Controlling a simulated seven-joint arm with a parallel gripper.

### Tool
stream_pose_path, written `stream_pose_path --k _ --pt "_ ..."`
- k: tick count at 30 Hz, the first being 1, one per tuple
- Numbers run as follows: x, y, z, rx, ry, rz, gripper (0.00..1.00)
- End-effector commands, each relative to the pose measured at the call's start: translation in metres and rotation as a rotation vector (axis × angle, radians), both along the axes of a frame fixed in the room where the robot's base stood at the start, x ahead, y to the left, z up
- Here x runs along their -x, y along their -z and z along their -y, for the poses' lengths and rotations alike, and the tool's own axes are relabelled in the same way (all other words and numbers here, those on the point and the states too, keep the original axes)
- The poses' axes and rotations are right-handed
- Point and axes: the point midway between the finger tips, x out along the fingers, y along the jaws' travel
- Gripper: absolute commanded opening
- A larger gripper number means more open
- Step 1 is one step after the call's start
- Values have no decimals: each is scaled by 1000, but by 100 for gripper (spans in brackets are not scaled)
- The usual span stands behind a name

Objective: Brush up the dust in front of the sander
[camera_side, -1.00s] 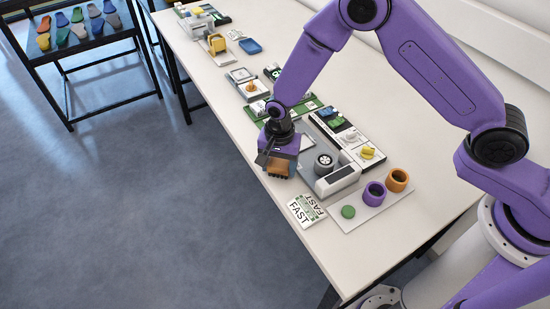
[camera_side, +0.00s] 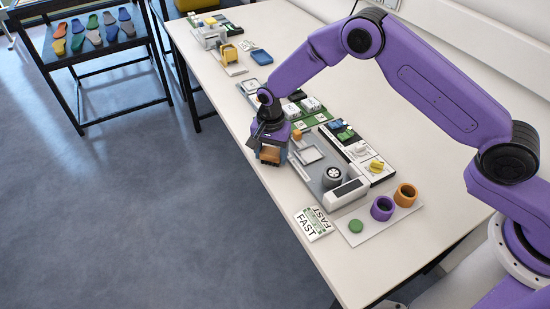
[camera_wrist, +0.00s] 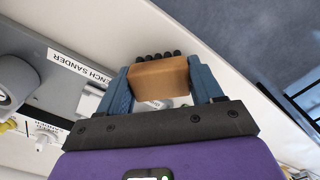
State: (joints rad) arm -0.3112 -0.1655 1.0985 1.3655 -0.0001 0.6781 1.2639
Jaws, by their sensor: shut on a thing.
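My gripper (camera_side: 270,147) is shut on a brush with a brown block (camera_side: 269,156). In the wrist view the block (camera_wrist: 160,80) sits between the two blue fingers of my gripper (camera_wrist: 160,85), with black bristles beyond it. The bench sander (camera_side: 346,194) has a grey base and a dark-hubbed drum; in the wrist view its grey base (camera_wrist: 62,88) carries a "BENCH SANDER" label. The brush is near the far-left end of the sander's base, on the table's front-edge side. I cannot make out any dust. I cannot tell whether the bristles touch the table.
A "FAST" card (camera_side: 313,223) lies near the table edge. Purple (camera_side: 382,208) and orange (camera_side: 405,195) rings and a green disc (camera_side: 356,226) sit on a light plate. A panel with a yellow knob (camera_side: 376,166) lies behind the sander. A rack (camera_side: 86,58) with coloured insoles stands on the floor.

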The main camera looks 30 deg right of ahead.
Motion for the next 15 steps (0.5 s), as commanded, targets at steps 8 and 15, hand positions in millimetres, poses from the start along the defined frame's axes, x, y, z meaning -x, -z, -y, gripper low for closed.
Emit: stream_pose_path --k 8,15 --pt "1 -35 -1 -1 -1 2 37" --pt "1 -57 -1 -1 -1 2 37"
